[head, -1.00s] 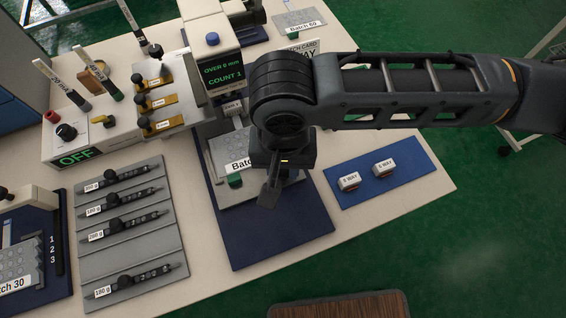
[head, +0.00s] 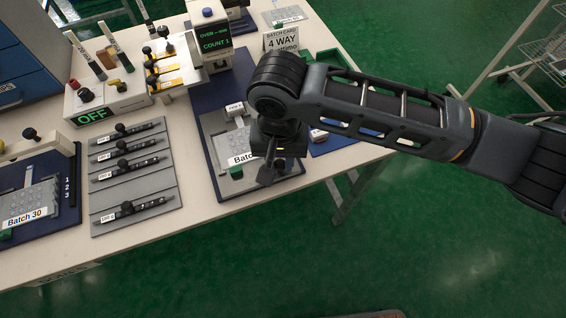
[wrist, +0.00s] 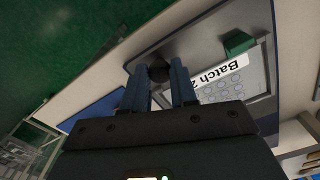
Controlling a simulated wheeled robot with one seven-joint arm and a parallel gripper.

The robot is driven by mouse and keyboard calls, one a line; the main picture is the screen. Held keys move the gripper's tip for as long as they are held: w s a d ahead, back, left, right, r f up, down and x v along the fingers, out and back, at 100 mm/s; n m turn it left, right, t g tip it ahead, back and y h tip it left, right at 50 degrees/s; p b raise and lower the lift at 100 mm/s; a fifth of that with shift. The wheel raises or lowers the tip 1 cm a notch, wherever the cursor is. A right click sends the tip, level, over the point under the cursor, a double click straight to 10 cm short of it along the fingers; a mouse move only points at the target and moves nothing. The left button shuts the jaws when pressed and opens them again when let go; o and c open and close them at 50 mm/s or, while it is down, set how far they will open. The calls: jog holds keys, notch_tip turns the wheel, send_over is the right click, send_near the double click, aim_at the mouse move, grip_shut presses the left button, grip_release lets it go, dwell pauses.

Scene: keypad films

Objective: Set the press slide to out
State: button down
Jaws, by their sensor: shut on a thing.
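The press slide (head: 213,128) is a grey plate with a label reading "Batc…" and a green block (head: 236,172) near its front left corner. It lies on the dark blue press base (head: 208,98), drawn forward close to the base's front edge. My gripper (head: 266,178) is at the slide's front right and hides part of it and its label. In the wrist view my gripper (wrist: 160,72) is shut on the slide's dark round knob (wrist: 158,71), one blue finger on each side. The press display (head: 214,40) reads "OVER" with dashes and "COUNT 1".
Left of the press is a grey rack (head: 128,172) of dark bars with knobs. Behind it stands a control box (head: 112,98) showing OFF. A "4 WAY" card (head: 283,42) stands behind my arm. A blue mat (head: 330,146) is to the right, partly hidden. Floor lies beyond the table edge.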

jog(key=shift+s, duration=0.25)
jog(key=c, duration=0.9)
grip_release()
jog(key=shift+r, duration=3.9)
